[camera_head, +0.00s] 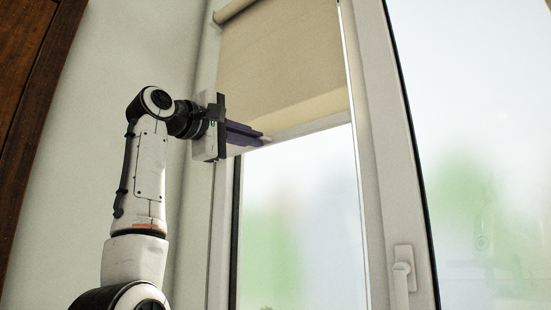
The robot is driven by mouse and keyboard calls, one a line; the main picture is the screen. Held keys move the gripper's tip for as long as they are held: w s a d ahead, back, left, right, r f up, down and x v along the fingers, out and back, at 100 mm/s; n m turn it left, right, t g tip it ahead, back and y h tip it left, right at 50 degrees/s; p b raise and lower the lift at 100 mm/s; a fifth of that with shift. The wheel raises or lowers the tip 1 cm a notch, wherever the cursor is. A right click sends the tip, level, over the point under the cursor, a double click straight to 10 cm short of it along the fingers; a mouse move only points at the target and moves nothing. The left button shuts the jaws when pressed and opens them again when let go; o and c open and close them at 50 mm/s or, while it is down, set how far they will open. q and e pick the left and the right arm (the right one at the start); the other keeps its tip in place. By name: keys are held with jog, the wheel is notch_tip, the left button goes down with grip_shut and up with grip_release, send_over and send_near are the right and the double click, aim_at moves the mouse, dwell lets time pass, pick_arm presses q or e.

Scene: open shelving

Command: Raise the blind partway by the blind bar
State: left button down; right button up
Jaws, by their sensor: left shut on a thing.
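The beige blind (285,60) hangs from a roller at the top of the window and covers the upper part of the left pane. Its pale blind bar (312,125) runs along the lower edge and slopes slightly up to the right. My left gripper (262,138) reaches in from the left, and its dark purple fingers are shut on the left end of the blind bar. The fingers hide that end of the bar. My right gripper is not in view.
The white window frame (385,160) stands upright to the right of the blind, with a white handle (402,275) low on it. A dark wooden panel (30,90) is at the far left. The glass below the bar is clear of objects.

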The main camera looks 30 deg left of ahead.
pick_arm(q)
jog(key=shift+r+p, duration=0.35)
jog(key=shift+r, duration=0.6)
jog(key=c, duration=1.9)
grip_release()
jog(key=shift+c, duration=0.2)
jog(key=s+f+b, duration=0.1)
jog(key=s+b, duration=0.3)
jog(key=s, duration=0.6)
jog(key=shift+a+f, duration=0.15)
jog(key=shift+a, duration=0.3)
